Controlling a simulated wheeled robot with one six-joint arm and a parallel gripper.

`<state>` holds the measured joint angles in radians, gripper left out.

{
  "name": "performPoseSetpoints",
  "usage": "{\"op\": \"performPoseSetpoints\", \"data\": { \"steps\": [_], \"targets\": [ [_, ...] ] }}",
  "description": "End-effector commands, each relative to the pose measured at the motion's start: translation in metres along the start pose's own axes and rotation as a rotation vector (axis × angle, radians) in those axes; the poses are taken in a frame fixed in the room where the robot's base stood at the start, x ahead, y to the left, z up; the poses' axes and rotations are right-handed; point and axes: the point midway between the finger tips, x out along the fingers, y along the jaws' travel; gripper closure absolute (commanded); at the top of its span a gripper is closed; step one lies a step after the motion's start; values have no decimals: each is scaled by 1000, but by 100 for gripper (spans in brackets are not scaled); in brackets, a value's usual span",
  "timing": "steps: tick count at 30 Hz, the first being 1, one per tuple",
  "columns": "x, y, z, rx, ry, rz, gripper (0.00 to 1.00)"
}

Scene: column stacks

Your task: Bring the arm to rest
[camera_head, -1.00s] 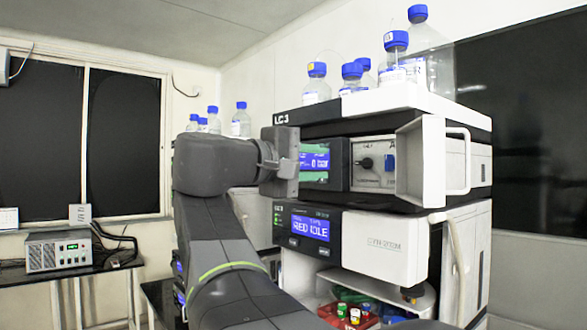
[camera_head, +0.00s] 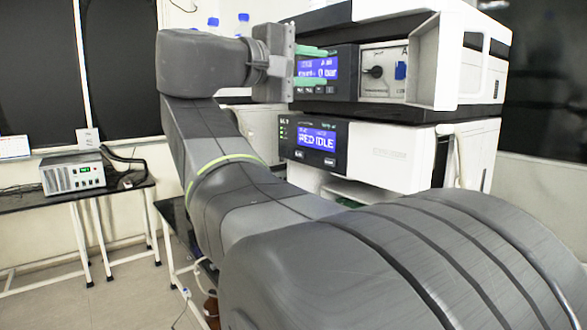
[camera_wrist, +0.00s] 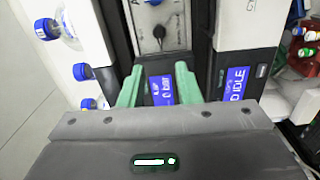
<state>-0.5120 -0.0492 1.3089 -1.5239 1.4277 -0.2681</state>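My gripper (camera_head: 318,67) is at the end of my raised grey arm, in front of the upper instrument's display (camera_head: 322,70) in the head view. Its two green fingers stand apart. In the wrist view my gripper (camera_wrist: 159,68) is also open, with nothing held between the fingers. The lit display (camera_wrist: 162,90) shows through the gap behind them. Whether the fingertips touch the instrument cannot be told.
The upper instrument (camera_head: 450,60) stands on a lower instrument (camera_head: 385,150) reading "RED IDLE". Blue-capped bottles (camera_wrist: 48,29) and small vials (camera_wrist: 306,52) show in the wrist view. A grey box (camera_head: 72,174) sits on a black table at left. Floor at lower left is clear.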

Motion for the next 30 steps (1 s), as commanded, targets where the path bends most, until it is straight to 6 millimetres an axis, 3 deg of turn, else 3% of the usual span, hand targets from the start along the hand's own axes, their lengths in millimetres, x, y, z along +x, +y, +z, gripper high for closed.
{"op": "performPoseSetpoints", "data": {
  "steps": [30],
  "targets": [
    [121,2,0,-1,-2,0,70]
  ]
}}
